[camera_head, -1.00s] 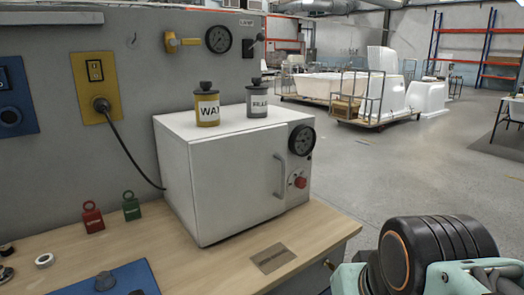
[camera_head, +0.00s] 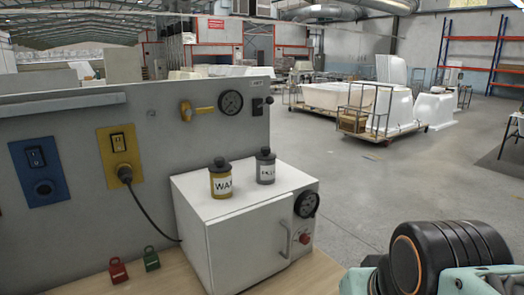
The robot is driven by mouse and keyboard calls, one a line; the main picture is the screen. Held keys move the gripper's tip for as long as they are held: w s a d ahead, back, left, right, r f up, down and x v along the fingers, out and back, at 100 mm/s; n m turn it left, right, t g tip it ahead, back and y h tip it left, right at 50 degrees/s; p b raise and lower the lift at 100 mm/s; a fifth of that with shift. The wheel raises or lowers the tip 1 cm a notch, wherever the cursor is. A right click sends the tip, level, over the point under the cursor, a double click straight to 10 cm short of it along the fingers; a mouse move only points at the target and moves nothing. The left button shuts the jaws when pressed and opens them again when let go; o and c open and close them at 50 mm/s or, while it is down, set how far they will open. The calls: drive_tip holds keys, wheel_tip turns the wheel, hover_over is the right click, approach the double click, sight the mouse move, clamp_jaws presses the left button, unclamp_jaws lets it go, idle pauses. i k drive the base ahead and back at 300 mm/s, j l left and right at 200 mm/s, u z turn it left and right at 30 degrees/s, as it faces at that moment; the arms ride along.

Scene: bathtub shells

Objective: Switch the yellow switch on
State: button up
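The yellow switch plate (camera_head: 121,157) is mounted on the grey panel at the left. A dark-framed rocker switch (camera_head: 118,142) sits in its upper part; its position is too small to tell. A black plug (camera_head: 125,174) is in the socket below, with a cable running down behind the white oven. Part of my arm, black and mint green, shows at the lower right, well apart from the switch. My gripper's fingers are not in view.
A blue switch plate (camera_head: 39,172) is left of the yellow one. A white oven (camera_head: 245,228) carries a yellow WAX jar (camera_head: 221,180) and a grey jar (camera_head: 265,168). Open floor lies to the right.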

sight(117, 140)
drive_tip(key=u, duration=1.3)
drive_tip(key=z, duration=1.3)
drive_tip(key=k+u, duration=0.1)
drive_tip(key=u, duration=0.3)
drive_tip(key=k+j+u, duration=0.1)
drive_tip(key=u, duration=0.7)
drive_tip(key=k+j, duration=0.05)
drive_tip(key=j, duration=0.05)
